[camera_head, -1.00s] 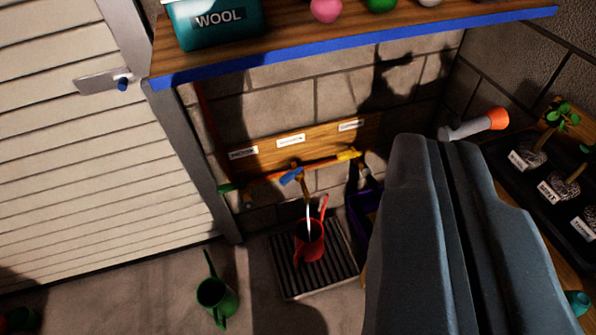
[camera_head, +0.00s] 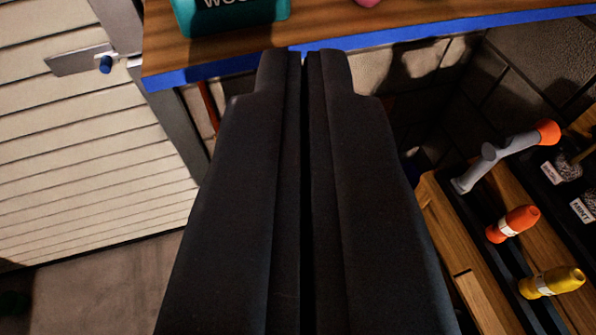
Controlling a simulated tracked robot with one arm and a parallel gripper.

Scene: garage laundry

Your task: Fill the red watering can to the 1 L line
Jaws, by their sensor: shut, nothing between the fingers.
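My gripper (camera_head: 308,60) is shut and empty. It fills the middle of the picture, its tips overlapping the blue front edge of the wooden shelf (camera_head: 400,38). The red watering can, the tap above it and the drain grate are hidden behind my gripper now. The green watering can is not in view either. In the earlier frame the red can stood on the grate with a stream of water running into it. Its water level and 1 L line cannot be seen.
A teal WOOL box (camera_head: 225,14) stands on the shelf. A slatted door (camera_head: 90,160) with a handle (camera_head: 82,60) is at left. At right, a wooden bench (camera_head: 465,240) holds a grey tool with an orange end (camera_head: 505,150), an orange bottle (camera_head: 513,223) and a yellow bottle (camera_head: 552,282).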

